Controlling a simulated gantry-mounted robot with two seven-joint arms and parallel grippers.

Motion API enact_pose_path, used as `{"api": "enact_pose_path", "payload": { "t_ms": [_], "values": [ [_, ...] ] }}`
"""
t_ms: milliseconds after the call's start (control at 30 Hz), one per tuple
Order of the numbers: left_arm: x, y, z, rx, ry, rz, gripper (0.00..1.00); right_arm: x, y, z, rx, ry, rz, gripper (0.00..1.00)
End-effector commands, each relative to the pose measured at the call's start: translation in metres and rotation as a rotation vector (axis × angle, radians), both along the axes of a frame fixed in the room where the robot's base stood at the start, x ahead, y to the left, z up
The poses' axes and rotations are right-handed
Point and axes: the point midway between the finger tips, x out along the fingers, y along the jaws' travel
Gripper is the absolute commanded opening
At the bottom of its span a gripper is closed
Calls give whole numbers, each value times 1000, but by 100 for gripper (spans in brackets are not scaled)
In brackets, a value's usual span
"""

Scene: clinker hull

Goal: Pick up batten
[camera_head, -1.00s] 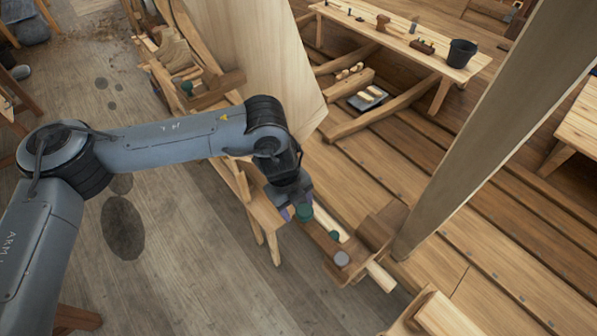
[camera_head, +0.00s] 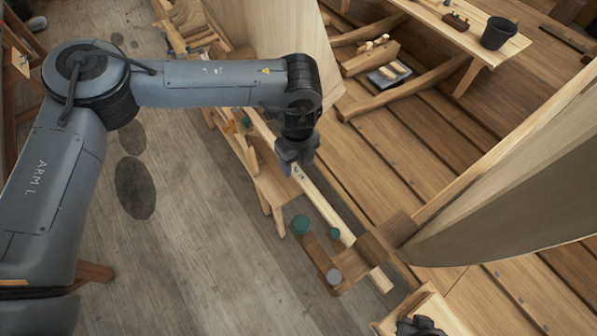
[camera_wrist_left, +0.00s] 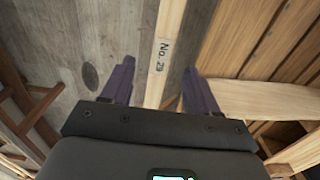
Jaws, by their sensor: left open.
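The batten is a long pale wooden strip (camera_head: 325,207) running slantwise below my left gripper (camera_head: 297,168) in the head view. In the left wrist view the batten (camera_wrist_left: 166,30) carries a "No. 29" label and shows between the two purple fingers of my left gripper (camera_wrist_left: 158,72). The fingers are open, with a gap on each side of the strip. I cannot tell how far above it they are. The batten's near end lies by a wooden block; part of its length is hidden by the gripper.
A large plank-like panel (camera_head: 510,200) rises at right. A bench with a black bucket (camera_head: 498,33) stands at the back. Open grey floor (camera_head: 190,240) lies left.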

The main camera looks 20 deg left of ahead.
Motion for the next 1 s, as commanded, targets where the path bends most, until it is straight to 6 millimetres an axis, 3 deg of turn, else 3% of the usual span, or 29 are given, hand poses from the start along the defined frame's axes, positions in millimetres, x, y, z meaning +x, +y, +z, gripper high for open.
{"api": "enact_pose_path", "payload": {
  "t_ms": [167, 333, 667, 1000],
  "values": [
    [0, -2, -19, 2, 3, -2, 60, 1, 0, 19, 1, -2, -1, 0],
    [0, -2, -39, 1, 2, -1, 60, 1, 1, 23, 3, -5, -1, 0],
    [1, -2, -45, 1, 1, 0, 60, 2, 2, 23, 10, -5, -6, 0],
    [1, -2, -45, 1, 1, 0, 8, 2, 2, 23, 10, -4, -6, 0]
  ]
}}
